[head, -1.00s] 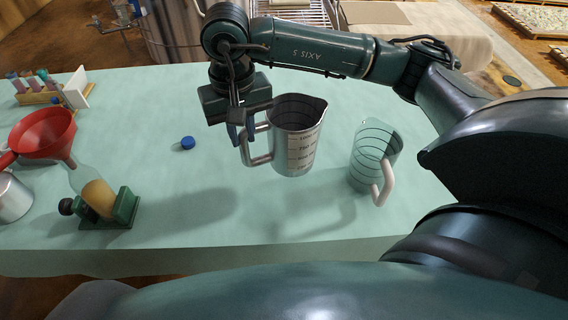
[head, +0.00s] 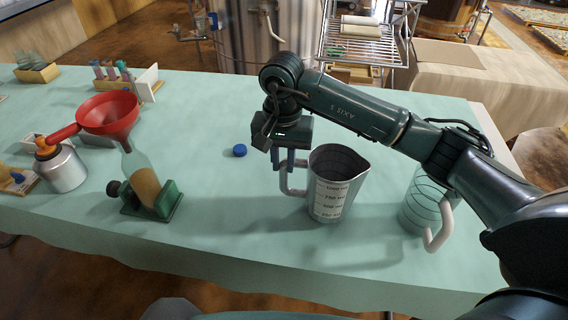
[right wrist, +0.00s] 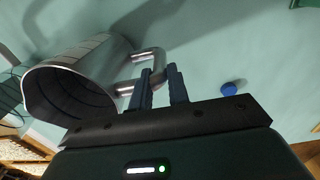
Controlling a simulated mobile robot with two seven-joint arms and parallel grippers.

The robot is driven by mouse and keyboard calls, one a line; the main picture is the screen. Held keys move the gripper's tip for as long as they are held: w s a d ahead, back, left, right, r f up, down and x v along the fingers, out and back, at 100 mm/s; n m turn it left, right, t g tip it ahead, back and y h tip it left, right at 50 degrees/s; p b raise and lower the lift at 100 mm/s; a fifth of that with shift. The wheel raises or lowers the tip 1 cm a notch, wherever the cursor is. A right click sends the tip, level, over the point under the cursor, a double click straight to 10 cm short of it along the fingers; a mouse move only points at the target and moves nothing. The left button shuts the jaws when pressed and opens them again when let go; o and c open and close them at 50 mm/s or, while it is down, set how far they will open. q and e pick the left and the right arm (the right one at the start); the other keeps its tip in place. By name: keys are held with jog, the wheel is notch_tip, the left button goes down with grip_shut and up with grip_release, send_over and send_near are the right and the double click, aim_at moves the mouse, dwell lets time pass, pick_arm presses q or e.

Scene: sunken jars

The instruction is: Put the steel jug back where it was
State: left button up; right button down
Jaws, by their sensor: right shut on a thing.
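The steel jug (head: 332,192) is upright over the middle of the table, with dark volume marks on its side and its handle to the left. My right gripper (head: 288,166) points down and is shut on the handle. In the right wrist view the jug (right wrist: 75,80) lies left of the fingers (right wrist: 160,88), which close around the handle bar. I cannot tell for sure whether the jug's base touches the cloth. My left gripper is not in view.
A clear glass jug (head: 418,208) stands right of the steel jug, partly behind my right arm. A blue cap (head: 239,150) lies to the left. Farther left are a bottle on a green stand (head: 152,205), a red funnel (head: 108,112) and a metal can (head: 64,170). Cloth between is clear.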

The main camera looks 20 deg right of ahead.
jog(key=shift+f, duration=0.8)
jog(key=c, duration=1.3)
grip_release()
jog(key=shift+c, duration=0.2)
notch_tip(320, 180, up, 12)
